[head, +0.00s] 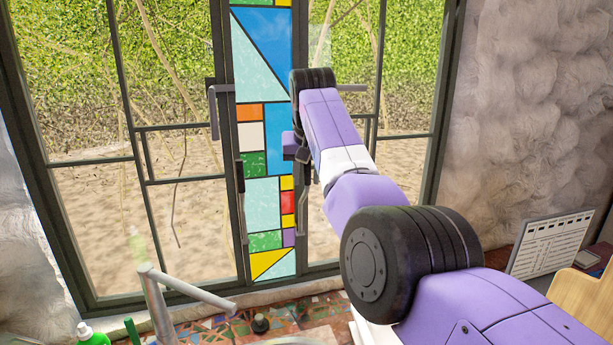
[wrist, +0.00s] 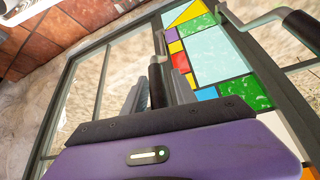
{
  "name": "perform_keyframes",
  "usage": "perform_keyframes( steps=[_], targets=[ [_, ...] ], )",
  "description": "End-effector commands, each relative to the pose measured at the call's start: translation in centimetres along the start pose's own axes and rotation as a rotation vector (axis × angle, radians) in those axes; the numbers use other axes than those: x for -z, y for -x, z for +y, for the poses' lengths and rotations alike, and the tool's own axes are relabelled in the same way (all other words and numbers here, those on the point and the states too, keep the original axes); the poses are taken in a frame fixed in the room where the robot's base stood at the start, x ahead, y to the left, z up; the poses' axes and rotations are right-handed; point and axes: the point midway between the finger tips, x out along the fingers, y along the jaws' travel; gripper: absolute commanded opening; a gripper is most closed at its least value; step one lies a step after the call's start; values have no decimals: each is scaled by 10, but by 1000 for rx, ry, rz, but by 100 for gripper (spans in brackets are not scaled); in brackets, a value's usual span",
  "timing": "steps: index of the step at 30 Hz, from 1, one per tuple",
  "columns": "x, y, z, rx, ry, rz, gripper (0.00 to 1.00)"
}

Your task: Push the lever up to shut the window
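The window (head: 375,135) on the right has a dark frame beside a stained-glass strip (head: 265,130). Its lower lever (head: 301,215) hangs down along the frame, a metal bar under a black upper part. The wrist view shows this lever (wrist: 155,85) upside down, with the black part just ahead of my gripper (wrist: 140,96). In the head view my gripper (head: 300,158) is at the top of the lever, largely hidden by my own wrist. Contact and finger opening are unclear.
A grey handle (head: 350,88) sticks out to the right behind my arm. The left window has a bent handle (head: 214,115) and a hanging lever (head: 242,205). A faucet (head: 160,300) and green bottle (head: 90,335) stand at the lower left. A white card (head: 550,245) stands right.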

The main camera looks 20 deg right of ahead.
Motion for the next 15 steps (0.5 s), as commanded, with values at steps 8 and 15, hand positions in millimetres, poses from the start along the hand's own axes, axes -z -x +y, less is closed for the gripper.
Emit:
perform_keyframes(
  steps=[8, 15],
  targets=[
    [0, 25, 0, 1, -1, 5, 33],
    [0, 63, 0, 1, 0, 3, 33]
  ],
)
